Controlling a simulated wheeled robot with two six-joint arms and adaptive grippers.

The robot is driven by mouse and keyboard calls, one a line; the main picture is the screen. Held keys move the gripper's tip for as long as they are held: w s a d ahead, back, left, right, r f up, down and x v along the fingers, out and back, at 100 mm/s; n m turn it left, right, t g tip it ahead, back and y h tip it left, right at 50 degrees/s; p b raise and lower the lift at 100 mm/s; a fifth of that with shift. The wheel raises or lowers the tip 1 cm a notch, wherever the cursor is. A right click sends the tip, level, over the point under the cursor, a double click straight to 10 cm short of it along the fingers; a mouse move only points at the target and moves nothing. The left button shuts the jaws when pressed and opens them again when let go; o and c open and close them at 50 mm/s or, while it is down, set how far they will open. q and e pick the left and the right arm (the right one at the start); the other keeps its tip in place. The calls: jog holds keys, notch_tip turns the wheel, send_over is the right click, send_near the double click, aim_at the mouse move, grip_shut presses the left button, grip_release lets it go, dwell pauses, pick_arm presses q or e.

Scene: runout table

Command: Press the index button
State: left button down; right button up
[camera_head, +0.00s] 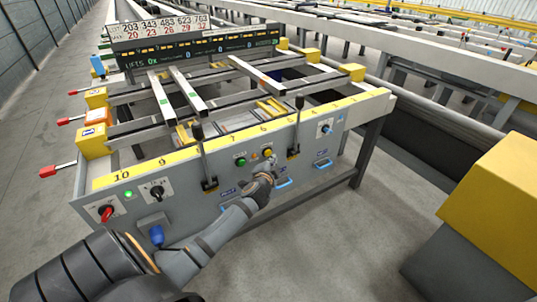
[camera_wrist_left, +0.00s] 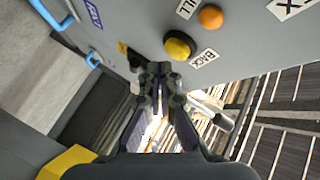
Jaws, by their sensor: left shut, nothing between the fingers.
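The grey control panel (camera_head: 225,190) fills the table's front side. It carries a green button (camera_head: 240,161) and a yellow button (camera_head: 267,152). No label reading "index" is legible to me. In the left wrist view, a domed yellow button (camera_wrist_left: 180,45) in a black collar sits beside an orange button (camera_wrist_left: 210,17). My left gripper (camera_head: 269,168) is shut and empty, just below the yellow button in the head view. In the left wrist view its fingertips (camera_wrist_left: 155,68) lie just beside the yellow button; I cannot tell whether they touch the panel. My right gripper is in neither view.
Two black levers (camera_head: 198,132) (camera_head: 297,125) stand up in front of the panel, either side of the buttons. Blue handles (camera_head: 283,183) stick out lower down. A red switch (camera_head: 106,212) is at the left. A large yellow block (camera_head: 500,200) stands at the right.

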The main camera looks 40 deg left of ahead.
pick_arm(q)
jog(key=shift+s+d, duration=0.3)
jog(key=shift+d, duration=0.45)
jog(key=shift+s+d, duration=0.35)
jog(key=shift+d, duration=0.45)
jog(key=shift+s+d, duration=0.3)
jog(key=shift+d, duration=0.45)
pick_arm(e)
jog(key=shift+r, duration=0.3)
